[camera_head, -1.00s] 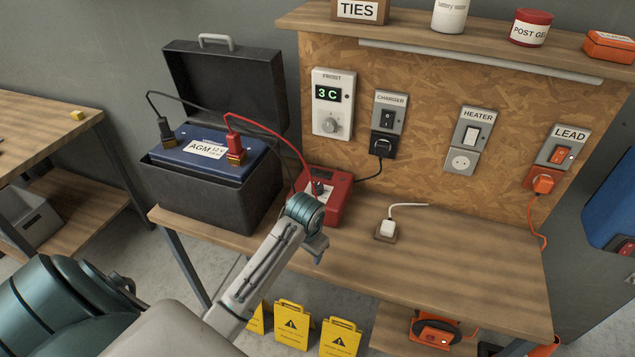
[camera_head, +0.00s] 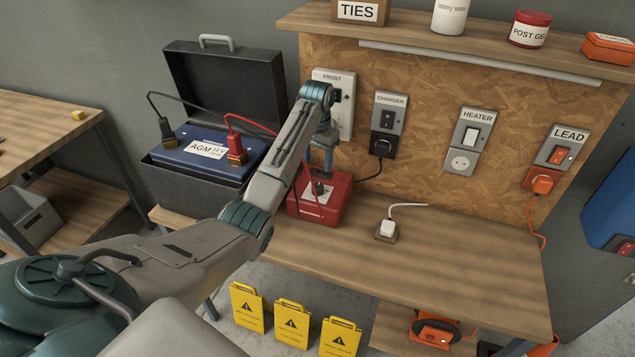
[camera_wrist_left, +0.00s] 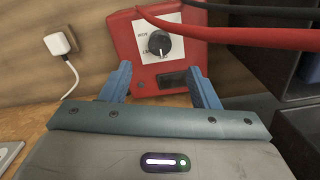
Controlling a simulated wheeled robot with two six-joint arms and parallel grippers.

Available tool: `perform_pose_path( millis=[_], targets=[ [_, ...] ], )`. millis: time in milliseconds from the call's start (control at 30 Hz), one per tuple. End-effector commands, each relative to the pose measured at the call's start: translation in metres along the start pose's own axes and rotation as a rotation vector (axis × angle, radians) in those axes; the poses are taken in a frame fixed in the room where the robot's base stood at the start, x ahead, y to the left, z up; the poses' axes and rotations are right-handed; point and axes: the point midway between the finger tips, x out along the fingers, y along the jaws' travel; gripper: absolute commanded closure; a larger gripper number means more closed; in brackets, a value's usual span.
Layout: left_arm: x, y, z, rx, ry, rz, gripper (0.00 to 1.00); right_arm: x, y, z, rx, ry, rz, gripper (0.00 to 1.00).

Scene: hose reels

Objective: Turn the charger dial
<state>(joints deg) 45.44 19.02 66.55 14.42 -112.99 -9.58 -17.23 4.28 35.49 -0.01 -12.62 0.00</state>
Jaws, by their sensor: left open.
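The red charger (camera_head: 331,208) sits on the bench against the chipboard back panel. Its dark round dial (camera_head: 319,188) is partly visible in the head view. My left gripper (camera_head: 323,162) is above the charger, pointing down. In the left wrist view its two blue fingers (camera_wrist_left: 161,86) are apart and empty, with the dial ahead between them, and no contact shows. My right gripper is out of view.
A black case with a blue battery (camera_head: 220,155) stands left of the charger, with red and black leads. A white plug (camera_head: 387,229) lies right of it. The frost control (camera_head: 347,77) is partly hidden by my arm. The bench front is clear.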

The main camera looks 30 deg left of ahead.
Motion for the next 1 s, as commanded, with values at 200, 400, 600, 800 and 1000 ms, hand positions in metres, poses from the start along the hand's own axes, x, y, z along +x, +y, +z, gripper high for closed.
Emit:
perform_pose_path(
  millis=[200,400,600,800,1000],
  targets=[
    [0.039,0.001,0.002,-0.001,-0.005,0.001,0.45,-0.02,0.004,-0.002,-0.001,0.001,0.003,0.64],
    [0.074,0.001,0.002,0.0,-0.004,0.001,0.45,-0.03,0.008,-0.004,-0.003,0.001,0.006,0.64],
    [0.092,0.001,0.001,0.001,0.0,-0.001,0.45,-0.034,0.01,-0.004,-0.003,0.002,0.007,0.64],
    [0.096,0.0,0.001,0.001,0.001,-0.002,0.45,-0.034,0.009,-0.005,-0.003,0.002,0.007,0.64],
    [0.095,0.0,0.001,0.001,0.001,-0.001,0.62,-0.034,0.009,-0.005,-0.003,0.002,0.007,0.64]
  ],
)
